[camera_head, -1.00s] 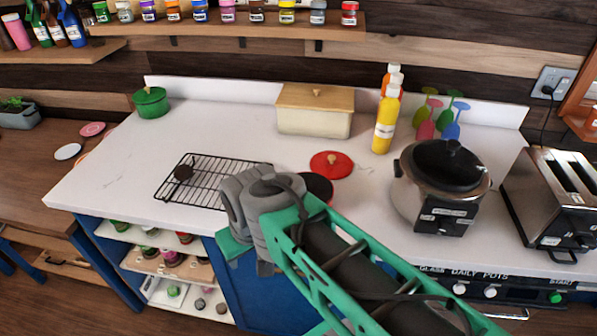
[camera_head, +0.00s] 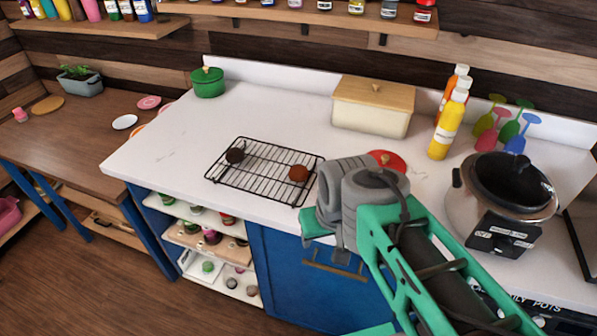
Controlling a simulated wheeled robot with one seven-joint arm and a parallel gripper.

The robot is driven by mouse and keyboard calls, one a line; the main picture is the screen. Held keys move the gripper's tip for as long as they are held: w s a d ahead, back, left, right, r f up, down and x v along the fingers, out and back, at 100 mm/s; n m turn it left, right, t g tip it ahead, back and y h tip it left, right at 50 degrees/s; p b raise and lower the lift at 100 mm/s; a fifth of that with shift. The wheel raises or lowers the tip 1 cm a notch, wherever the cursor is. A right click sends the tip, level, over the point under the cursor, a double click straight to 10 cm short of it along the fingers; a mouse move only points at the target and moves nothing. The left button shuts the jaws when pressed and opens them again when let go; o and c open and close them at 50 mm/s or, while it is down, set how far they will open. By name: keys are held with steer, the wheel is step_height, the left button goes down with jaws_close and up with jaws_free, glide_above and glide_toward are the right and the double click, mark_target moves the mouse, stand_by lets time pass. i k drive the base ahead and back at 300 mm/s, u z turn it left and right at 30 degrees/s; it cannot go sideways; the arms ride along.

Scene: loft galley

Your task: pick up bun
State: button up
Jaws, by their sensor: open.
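A wire cooling rack (camera_head: 262,184) lies on the white counter. Two small round items that look like buns sit on it: a dark brown bun (camera_head: 235,155) at the left and a reddish-brown bun (camera_head: 299,173) at the right. I cannot tell which one is meant. My gripper (camera_head: 342,246) is at the counter's front edge, right of the rack and apart from both buns. It is open and nothing shows in it. Its fingertips are small and partly hidden by my wrist.
A green pot (camera_head: 208,84) and a cream bread box (camera_head: 371,108) stand at the back. A red lid (camera_head: 388,158) is partly behind my arm. The counter's left part is clear.

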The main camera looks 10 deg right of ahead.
mark_target(298, 173)
steer(key=k, duration=0.5)
steer(key=u, duration=0.5)
steer(key=i, duration=0.6)
steer(key=u, duration=0.85)
steer(key=i, duration=0.4)
steer(key=u, duration=0.25)
